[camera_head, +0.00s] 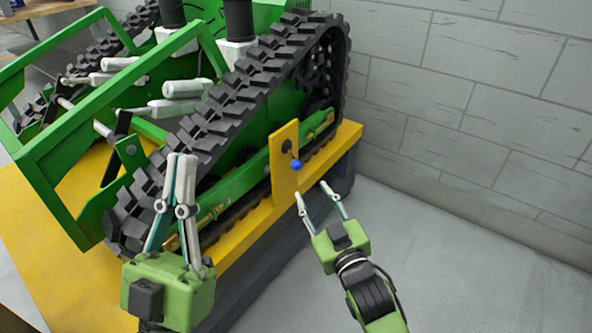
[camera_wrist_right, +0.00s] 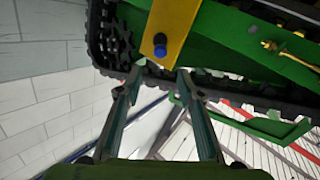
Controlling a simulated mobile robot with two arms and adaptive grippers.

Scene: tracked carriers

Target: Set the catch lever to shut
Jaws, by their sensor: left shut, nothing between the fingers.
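The catch lever has a blue knob (camera_head: 296,165) on a dark pivot and is mounted on an upright yellow plate (camera_head: 284,180) beside the track. In the head view the knob hangs below and right of the pivot. In the right wrist view the blue knob (camera_wrist_right: 160,52) shows ahead of the fingertips, on the yellow plate (camera_wrist_right: 172,25). My right gripper (camera_head: 311,190) is open and empty, just below and right of the knob, apart from it. Its fingers also show in the right wrist view (camera_wrist_right: 158,80). My left gripper (camera_head: 181,158) is shut and empty, in front of the track.
The green tracked carrier (camera_head: 245,180) with its black track (camera_head: 225,105) stands on a yellow platform (camera_head: 345,135). A green frame (camera_head: 50,140) is at the left. A grey block wall (camera_head: 470,90) stands behind. The grey floor (camera_head: 470,270) at the right is clear.

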